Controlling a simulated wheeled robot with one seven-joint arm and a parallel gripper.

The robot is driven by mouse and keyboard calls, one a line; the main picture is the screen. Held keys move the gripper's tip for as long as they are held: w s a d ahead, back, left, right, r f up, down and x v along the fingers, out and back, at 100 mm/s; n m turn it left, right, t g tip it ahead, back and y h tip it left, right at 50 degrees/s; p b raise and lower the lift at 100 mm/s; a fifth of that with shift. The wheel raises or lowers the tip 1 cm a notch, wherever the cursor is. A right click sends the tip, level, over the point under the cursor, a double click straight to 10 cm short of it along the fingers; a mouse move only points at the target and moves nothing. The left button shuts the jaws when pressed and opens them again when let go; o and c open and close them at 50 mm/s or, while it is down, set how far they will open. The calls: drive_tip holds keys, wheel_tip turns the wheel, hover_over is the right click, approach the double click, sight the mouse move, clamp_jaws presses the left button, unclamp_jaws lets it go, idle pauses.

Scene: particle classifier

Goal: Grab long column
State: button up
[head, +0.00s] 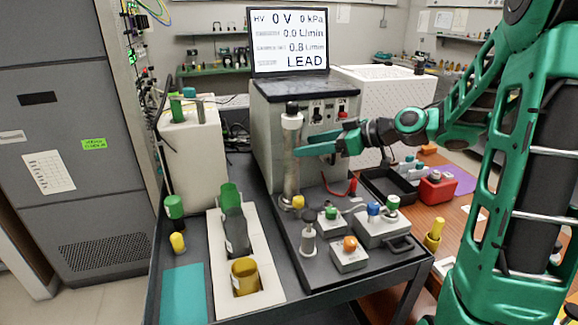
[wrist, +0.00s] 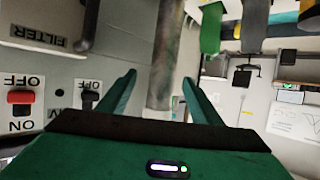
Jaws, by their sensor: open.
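The long column (head: 291,160) is a grey metallic cylinder with a dark cap, standing upright in front of the grey control box. In the wrist view the column (wrist: 166,55) shows between my two green fingers, nearer the right one. My gripper (head: 304,145) is open and reaches in from the right at the column's middle height. One fingertip overlaps the column's edge in the head view. Both fingers also show in the wrist view (wrist: 159,77), spread apart. I cannot tell whether either finger touches the column.
The control box (head: 330,123) with switches stands right behind the column, under a display (head: 289,40). A knobbed module (head: 382,230) and an orange-knobbed block (head: 349,258) stand at front right. Green and yellow cylinders (head: 236,228) stand in a white tray (head: 267,300) at left.

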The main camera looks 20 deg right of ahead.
sight(291, 148)
drive_tip(key=shift+x, duration=3.25)
drive_tip(key=shift+s+a, duration=0.15)
drive_tip(key=shift+s, duration=0.05)
drive_tip(key=shift+c, duration=0.3)
clamp_jaws()
